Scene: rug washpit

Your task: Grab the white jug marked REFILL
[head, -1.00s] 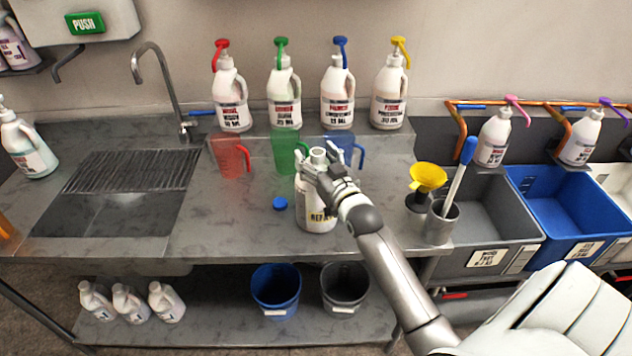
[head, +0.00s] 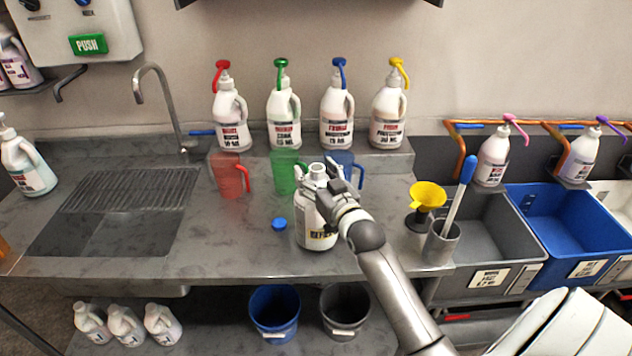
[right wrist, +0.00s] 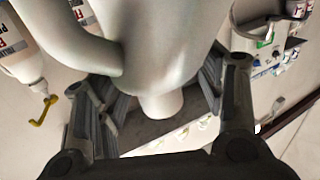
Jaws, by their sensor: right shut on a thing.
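The white jug marked REFILL (head: 313,232) stands on the steel counter, uncapped, its label partly hidden by my arm. My right gripper (head: 326,176) is shut on its upper part, near the neck and handle. In the right wrist view the pale jug (right wrist: 165,45) fills the space between the fingers (right wrist: 165,100), its handle to the left and its neck between them. I cannot tell whether the jug's base touches the counter. My left gripper is not in view.
A blue cap (head: 279,224) lies left of the jug. Red (head: 229,176) and green (head: 284,170) measuring jugs and a blue one (head: 345,160) stand behind. Pump bottles line the back ledge. A yellow funnel (head: 428,195) and steel cup (head: 441,244) stand right.

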